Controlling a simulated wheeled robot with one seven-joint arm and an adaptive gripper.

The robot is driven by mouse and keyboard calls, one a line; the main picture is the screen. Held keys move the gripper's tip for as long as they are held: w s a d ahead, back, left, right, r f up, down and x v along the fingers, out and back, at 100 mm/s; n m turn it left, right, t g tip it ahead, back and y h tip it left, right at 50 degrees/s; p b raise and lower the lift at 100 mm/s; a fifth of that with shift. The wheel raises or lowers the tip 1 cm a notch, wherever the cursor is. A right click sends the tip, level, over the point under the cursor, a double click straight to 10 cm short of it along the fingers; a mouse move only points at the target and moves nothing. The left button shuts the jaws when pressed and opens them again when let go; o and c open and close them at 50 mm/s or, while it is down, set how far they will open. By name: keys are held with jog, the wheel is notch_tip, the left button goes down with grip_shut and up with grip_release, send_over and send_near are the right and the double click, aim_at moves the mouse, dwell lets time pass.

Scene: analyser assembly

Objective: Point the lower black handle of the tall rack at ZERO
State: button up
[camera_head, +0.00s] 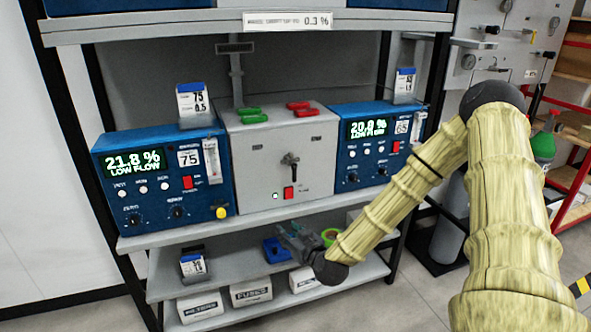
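A tall grey panel (520,50) stands at the upper right, cut off by the top edge. It carries small black handles, an upper one (490,30) and a lower one (497,70). Their labels are too small to read, so I cannot tell where ZERO is. A grey box (255,165) on the shelf also has a black handle (290,160), roughly upright, above a red switch. My gripper (285,232) is in front of the lower shelves, below the grey box and well left of the tall panel. Its fingers are too small and dark to read.
Blue analysers (150,205) and (352,172) flank the grey box, reading 21.8 % and about 20.0 %. Green (252,115) and red (303,109) handles lie on top of the box. White boxes (250,292) fill the bottom shelf. A green-topped cylinder (543,148) and red shelving (575,160) are at right.

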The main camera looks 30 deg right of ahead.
aim_at(295, 175)
jog(key=w+d+r+m+t+h+p, duration=0.2)
jog(key=d+r+h, duration=0.1)
jog(key=d+r, duration=0.65)
jog(key=w, duration=0.3)
jog(key=w+r, duration=0.1)
jog(key=w, duration=0.3)
jog(key=w+p, duration=0.1)
jog(key=w, duration=0.2)
jog(key=shift+w+d+r, duration=0.2)
jog(key=shift+d+r, duration=0.1)
jog(key=shift+d, duration=0.05)
grip_shut()
